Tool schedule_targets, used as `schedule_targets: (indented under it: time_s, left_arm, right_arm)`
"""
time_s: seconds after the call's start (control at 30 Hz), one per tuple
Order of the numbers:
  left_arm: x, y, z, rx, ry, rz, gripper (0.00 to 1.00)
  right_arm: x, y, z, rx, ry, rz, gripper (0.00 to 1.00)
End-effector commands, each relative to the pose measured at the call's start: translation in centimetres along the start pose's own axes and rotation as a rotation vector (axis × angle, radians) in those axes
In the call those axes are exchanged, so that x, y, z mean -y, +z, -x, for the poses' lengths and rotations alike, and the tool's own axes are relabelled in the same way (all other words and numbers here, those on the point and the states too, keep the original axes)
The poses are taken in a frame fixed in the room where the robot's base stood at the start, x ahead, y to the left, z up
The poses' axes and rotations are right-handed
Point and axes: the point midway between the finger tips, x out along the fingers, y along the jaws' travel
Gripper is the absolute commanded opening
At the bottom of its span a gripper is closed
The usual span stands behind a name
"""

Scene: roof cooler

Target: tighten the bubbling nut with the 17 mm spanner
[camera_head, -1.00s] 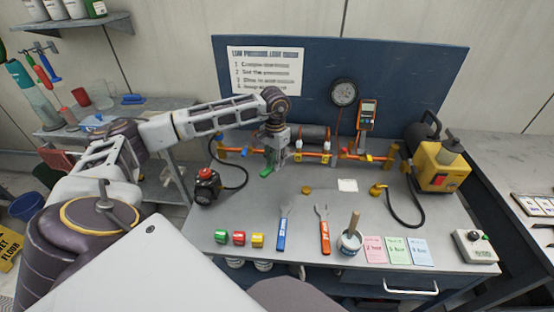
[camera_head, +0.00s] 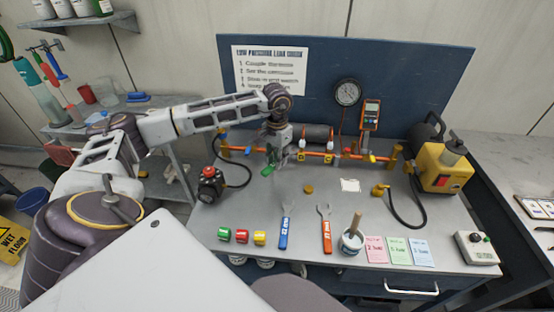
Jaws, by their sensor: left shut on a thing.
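My left gripper (camera_head: 279,158) is at the orange pipe (camera_head: 318,153) on the back of the bench, left of its middle. It is shut on a slim green-handled thing (camera_head: 268,170), probably a spanner; its size mark cannot be read. The green end points down and left; the other end is hidden by the gripper, so I cannot tell whether it touches a nut. No bubbles can be made out on the pipe. My right gripper is out of view.
On the bench (camera_head: 300,205) are a red-topped device (camera_head: 209,184) with a black hose, a pot with a brush (camera_head: 351,241), coloured cards (camera_head: 398,251) and small coloured blocks (camera_head: 241,236). A yellow pump (camera_head: 437,168) stands right. The bench middle is mostly clear.

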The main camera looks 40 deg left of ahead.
Motion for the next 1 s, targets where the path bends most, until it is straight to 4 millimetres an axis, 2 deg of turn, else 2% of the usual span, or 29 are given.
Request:
schedule_targets:
  time_s: [0.53, 1.0]
  left_arm:
    - [-0.6, 1.0, 3.2, -0.001, -0.001, 0.001, 0.0]
    - [-0.7, 1.1, 3.4, -0.001, -0.001, 0.001, 0.0]
  right_arm:
    - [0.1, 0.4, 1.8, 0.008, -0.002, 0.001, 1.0]
    - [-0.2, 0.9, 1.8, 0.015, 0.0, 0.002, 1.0]
